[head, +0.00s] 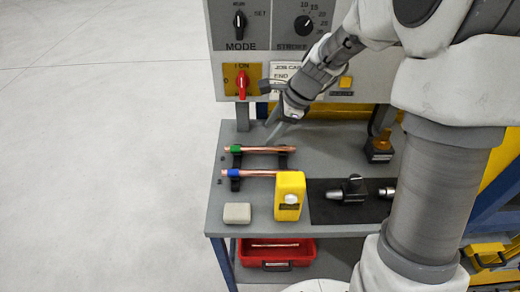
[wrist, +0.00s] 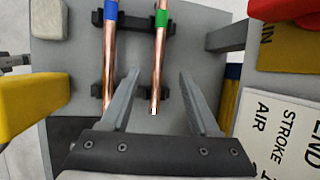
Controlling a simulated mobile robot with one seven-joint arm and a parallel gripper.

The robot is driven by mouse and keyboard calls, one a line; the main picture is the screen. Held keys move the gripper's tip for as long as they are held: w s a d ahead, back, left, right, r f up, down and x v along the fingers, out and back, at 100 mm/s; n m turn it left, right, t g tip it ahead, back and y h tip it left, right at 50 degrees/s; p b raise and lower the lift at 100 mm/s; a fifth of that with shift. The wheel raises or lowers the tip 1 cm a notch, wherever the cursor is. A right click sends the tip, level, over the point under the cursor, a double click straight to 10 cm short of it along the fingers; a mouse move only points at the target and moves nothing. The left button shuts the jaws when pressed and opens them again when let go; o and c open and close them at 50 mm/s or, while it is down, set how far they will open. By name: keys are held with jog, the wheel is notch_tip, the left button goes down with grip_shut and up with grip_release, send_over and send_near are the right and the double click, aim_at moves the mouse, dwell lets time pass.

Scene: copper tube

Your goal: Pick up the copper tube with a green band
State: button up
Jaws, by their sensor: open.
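The copper tube with a green band (head: 262,149) lies across two black holders on the grey workbench, its green end at the left. It also shows in the wrist view (wrist: 158,62), running lengthwise between my fingers with its open end near them. A second copper tube with a blue band (head: 254,173) lies parallel in front of it, and in the wrist view (wrist: 109,55) it is left of the green-banded one. My gripper (head: 275,135) is open and empty, just behind the green-banded tube. In the wrist view, my fingertips (wrist: 160,72) stand on either side of that tube, with gaps.
A yellow box-like device (head: 290,195) and a small beige block (head: 237,213) stand near the bench's front. A dark mat (head: 330,212) with metal fittings lies at right. A control panel (head: 275,55) rises behind. A red tray (head: 275,252) sits below.

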aim_at(256, 148)
jog(key=x, duration=0.8)
jog(key=shift+s+a, duration=0.1)
jog(key=shift+a, duration=0.2)
grip_shut()
